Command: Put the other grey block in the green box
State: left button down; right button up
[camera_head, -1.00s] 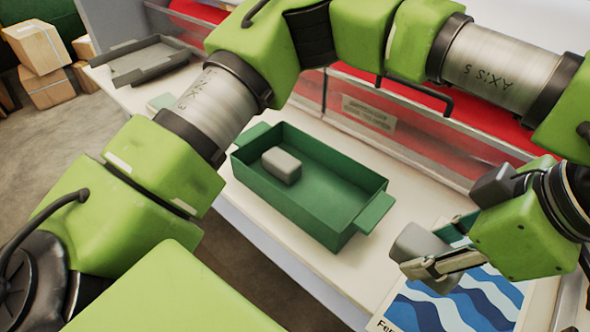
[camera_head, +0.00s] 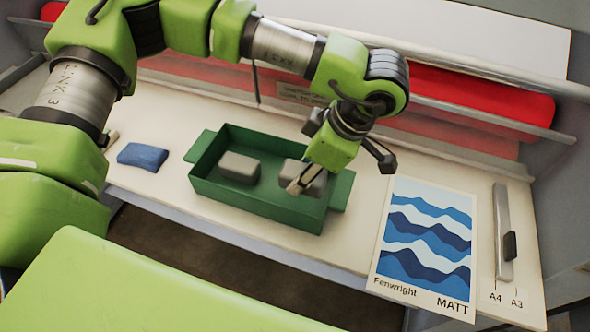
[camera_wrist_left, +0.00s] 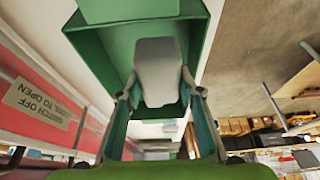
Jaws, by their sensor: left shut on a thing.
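The green box (camera_head: 262,205) stands on the white table, with one grey block (camera_head: 239,167) lying inside its left part. My left gripper (camera_head: 306,184) is over the right part of the box, shut on the other grey block (camera_head: 297,172). That block is within the box's outline; I cannot tell whether it touches the floor. In the left wrist view the held block (camera_wrist_left: 158,88) sits between my two fingers, in front of the green box (camera_wrist_left: 100,55). My right gripper is not in view.
A blue pouch-like thing (camera_head: 143,156) lies left of the box. A wave-patterned sheet (camera_head: 427,245) and a grey ruler-like strip (camera_head: 502,225) lie to the right. The laminator with its red roll (camera_head: 480,97) stands behind. Bare table shows between box and sheet.

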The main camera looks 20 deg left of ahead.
aim_at(298, 172)
pick_arm(q)
jog(key=shift+w+a+f+p, duration=0.3)
jog(key=shift+w+f, duration=0.1)
jog(key=shift+f, duration=0.15)
jog(key=shift+w+a+f+p, duration=0.15)
jog(key=shift+w+a+f, duration=0.15)
jog(key=shift+f, duration=0.2)
jog(key=shift+w+f, duration=0.25)
jog(key=shift+f, duration=0.05)
jog(key=shift+w+a+f+p, duration=0.2)
jog(key=shift+w+f+p, duration=0.05)
jog(key=shift+f+p, duration=0.1)
jog(key=f, duration=0.1)
jog(key=f+p, duration=0.1)
jog(key=f, duration=0.1)
jog(key=shift+w+a+f, duration=0.1)
jog(key=shift+a+f, duration=0.05)
jog(key=shift+a, duration=0.05)
jog(key=shift+f, duration=0.15)
jog(key=shift+d+f+b, duration=0.1)
jog(key=shift+f+b, duration=0.1)
jog(key=shift+b, duration=0.1)
jog(key=c, duration=1.4)
grip_release()
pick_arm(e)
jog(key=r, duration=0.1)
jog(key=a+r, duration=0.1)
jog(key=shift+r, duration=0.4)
